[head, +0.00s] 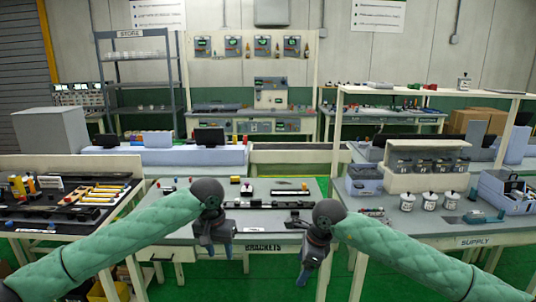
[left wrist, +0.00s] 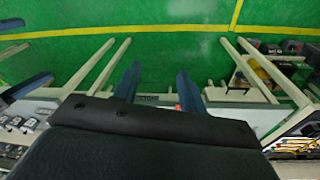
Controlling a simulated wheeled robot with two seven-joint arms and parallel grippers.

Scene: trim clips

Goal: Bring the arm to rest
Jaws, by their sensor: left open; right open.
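My two green-sleeved arms reach in over the front of the middle bench (head: 170,222), which is labelled BRACKETS. My left gripper (head: 220,252) hangs pointing down near the bench's front edge, left of the label. In the left wrist view its two blue fingers (left wrist: 157,85) stand apart with nothing between them, above the bench edge and green floor. My right gripper (head: 304,274) hangs pointing down and slightly left at the front edge, right of the label. It is open, and I see nothing held in it.
A dark rail (head: 265,204) and small parts lie on the middle bench behind my grippers. The left bench (head: 20,236) holds yellow tools and parts. The SUPPLY bench (head: 440,232) on the right carries white jars (head: 407,202) and bins. Green floor lies below.

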